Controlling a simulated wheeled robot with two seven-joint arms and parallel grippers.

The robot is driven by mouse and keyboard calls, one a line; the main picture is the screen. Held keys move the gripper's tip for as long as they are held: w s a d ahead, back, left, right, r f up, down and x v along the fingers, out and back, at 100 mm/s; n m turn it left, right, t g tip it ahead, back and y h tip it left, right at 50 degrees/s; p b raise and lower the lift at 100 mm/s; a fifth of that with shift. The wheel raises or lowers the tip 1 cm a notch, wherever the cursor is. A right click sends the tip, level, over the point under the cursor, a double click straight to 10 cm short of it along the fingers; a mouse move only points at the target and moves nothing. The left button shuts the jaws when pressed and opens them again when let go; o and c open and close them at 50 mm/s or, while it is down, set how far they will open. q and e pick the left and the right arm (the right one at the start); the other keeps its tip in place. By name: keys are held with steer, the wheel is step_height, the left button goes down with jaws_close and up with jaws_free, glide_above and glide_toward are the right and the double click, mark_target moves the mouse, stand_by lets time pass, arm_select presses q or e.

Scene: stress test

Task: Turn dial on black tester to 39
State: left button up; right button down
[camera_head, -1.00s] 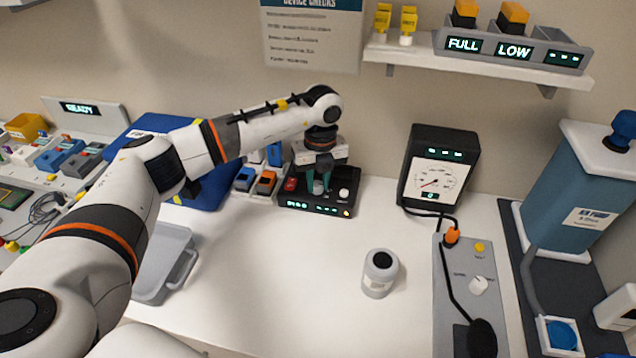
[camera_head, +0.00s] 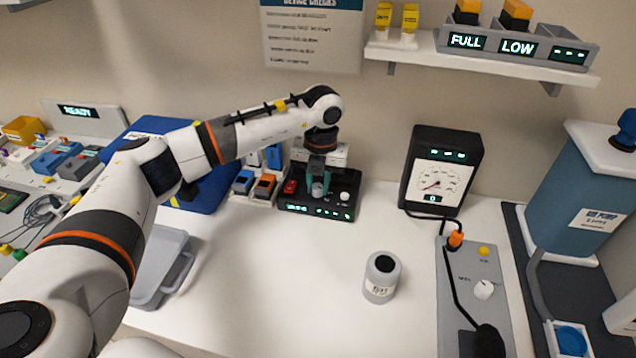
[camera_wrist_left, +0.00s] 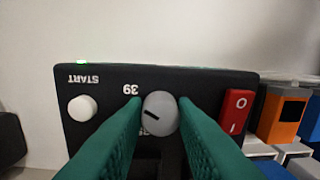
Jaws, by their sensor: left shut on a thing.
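The black tester (camera_head: 290,205) stands against the wall at the back of the white table. Its round grey dial (camera_wrist_left: 160,113) has a dark pointer mark. In the left wrist view, which shows the tester upside down, the mark slants toward the left. The label 39 (camera_wrist_left: 130,89) is up and left of the dial, and another label below is partly hidden by a finger. My left gripper (camera_head: 318,187) reaches down over the tester, its teal fingers shut on the dial from both sides. A white START button (camera_wrist_left: 82,108) and a red switch (camera_wrist_left: 235,112) flank the dial. My right gripper is not in view.
Small orange and blue-topped blocks (camera_head: 264,186) stand close beside the tester. A black gauge box (camera_head: 416,165) is to the right, and a grey-white jar (camera_head: 380,285) stands in front. The table between is clear. A grey tray (camera_head: 150,290) lies under my left arm.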

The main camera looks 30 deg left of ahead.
mark_target(320, 186)
arm_select(q)
steer(key=shift+r, duration=0.1)
steer(key=o, duration=1)
steer(key=r, duration=0.4)
steer(key=r+b, duration=0.1)
steer(key=r, duration=0.7)
steer(key=shift+d+b, duration=0.25)
steer(key=shift+b, duration=0.15)
steer(key=shift+w, duration=0.1)
